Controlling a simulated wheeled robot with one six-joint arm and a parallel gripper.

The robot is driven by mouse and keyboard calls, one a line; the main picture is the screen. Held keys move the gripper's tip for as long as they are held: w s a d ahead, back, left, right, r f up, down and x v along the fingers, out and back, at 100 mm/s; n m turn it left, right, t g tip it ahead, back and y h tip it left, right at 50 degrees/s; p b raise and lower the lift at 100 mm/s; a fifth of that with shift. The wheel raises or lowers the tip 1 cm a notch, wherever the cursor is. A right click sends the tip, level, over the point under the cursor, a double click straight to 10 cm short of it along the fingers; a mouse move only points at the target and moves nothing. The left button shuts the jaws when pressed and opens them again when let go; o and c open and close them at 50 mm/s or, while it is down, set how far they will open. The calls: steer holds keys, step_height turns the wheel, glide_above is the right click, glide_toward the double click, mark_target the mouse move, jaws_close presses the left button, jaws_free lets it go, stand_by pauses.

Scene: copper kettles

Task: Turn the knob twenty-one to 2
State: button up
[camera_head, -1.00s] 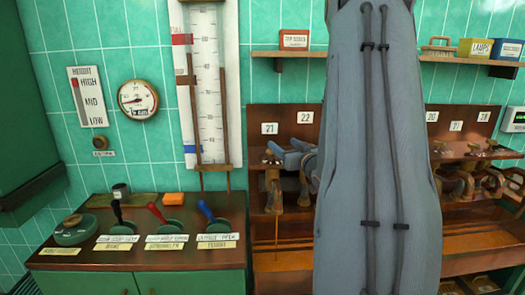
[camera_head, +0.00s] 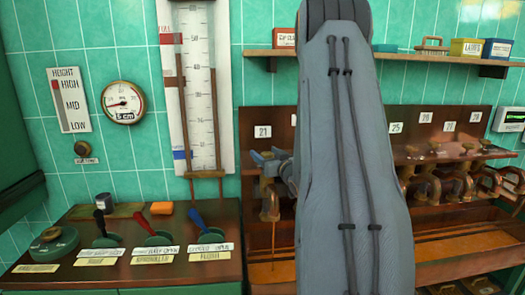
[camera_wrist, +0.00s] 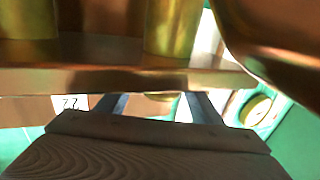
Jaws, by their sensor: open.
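The white plate 21 (camera_head: 262,132) is on the brown back board, left of my arm. Below it a copper tap (camera_head: 270,203) hangs from the shelf. My gripper (camera_head: 265,157), with blue-grey fingers, is at the top of this tap, under plate 21, and covers the place of its knob. I cannot tell whether it touches the knob. In the wrist view the two fingers of my gripper (camera_wrist: 158,104) are apart. A plate (camera_wrist: 70,102), apparently 22, shows upside down to their left. The knob's setting cannot be read.
More copper taps (camera_head: 428,185) stand right of my arm under other number plates. A wall shelf (camera_head: 440,55) with boxes runs above. Levers (camera_head: 152,228) stand on a counter at left, below a round gauge (camera_head: 123,102) and a height scale (camera_head: 201,90).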

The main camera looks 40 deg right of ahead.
steer(key=shift+p+x, duration=0.3)
steer(key=shift+x, duration=1.1)
steer(key=c, duration=1.1)
steer(key=shift+o, duration=0.2)
steer(key=shift+a+n+y, duration=0.15)
steer(key=shift+n+y, duration=0.65)
steer(key=shift+y, duration=0.4)
steer(key=shift+a+n+y, duration=0.3)
steer(key=shift+n+y, duration=0.45)
steer(key=shift+y, duration=0.45)
steer(key=shift+a+n+y, duration=0.3)
steer(key=shift+n+y, duration=0.45)
steer(key=shift+y, duration=0.45)
steer(key=o, duration=1.1)
steer(key=shift+c, duration=0.2)
